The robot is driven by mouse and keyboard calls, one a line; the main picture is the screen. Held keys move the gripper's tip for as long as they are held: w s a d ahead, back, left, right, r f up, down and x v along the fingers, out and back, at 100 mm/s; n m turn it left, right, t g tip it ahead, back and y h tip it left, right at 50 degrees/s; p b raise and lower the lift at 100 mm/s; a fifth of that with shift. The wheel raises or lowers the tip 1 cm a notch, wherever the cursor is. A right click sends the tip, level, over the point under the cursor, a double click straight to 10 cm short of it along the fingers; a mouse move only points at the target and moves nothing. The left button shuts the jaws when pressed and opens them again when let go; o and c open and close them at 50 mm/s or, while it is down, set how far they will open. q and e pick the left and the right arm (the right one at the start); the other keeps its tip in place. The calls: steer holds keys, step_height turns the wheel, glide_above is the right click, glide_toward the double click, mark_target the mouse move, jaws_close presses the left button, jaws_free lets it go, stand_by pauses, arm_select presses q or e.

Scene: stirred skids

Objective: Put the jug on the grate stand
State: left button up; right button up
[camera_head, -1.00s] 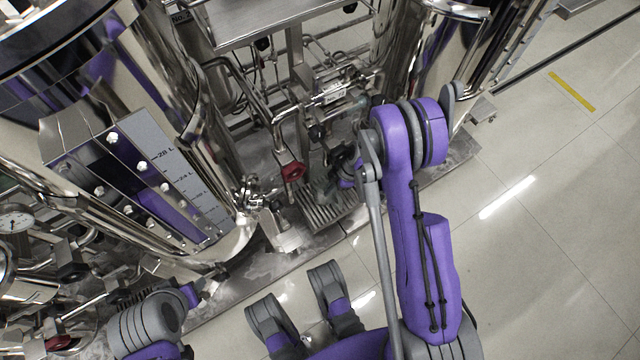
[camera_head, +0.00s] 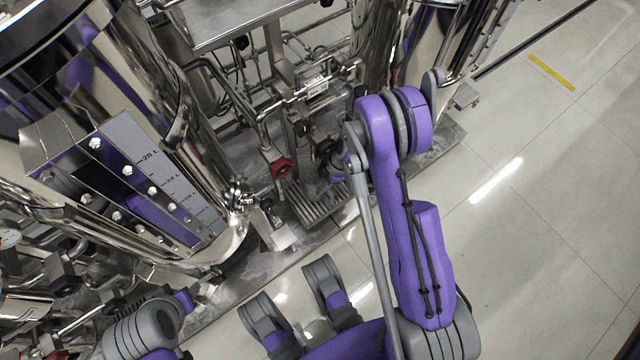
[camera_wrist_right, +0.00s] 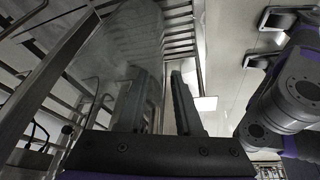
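The jug (camera_wrist_right: 115,55) is clear, see-through plastic or glass and fills the upper left of the right wrist view, close against my fingers. In the head view it is hard to make out beside the dark right gripper (camera_head: 328,160). My right gripper, also in the right wrist view (camera_wrist_right: 165,105), has its fingers close together and appears shut on the jug's side or handle; the exact contact is unclear. The grate stand (camera_head: 318,207) is a slatted metal piece just below the gripper in the head view. Its slats seem to show behind the jug. My left gripper is out of view.
A big steel tank (camera_head: 130,190) with a level scale stands left of the grate. A red valve knob (camera_head: 281,168) and pipes are close to the gripper's left. Another steel vessel (camera_head: 425,45) stands behind my right arm. The tiled floor (camera_head: 560,190) at right is open.

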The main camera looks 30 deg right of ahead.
steer(key=p+v, duration=0.2)
steer(key=v, duration=0.5)
steer(key=shift+d+r, duration=0.15)
steer(key=shift+r, duration=0.1)
stand_by(1.7)
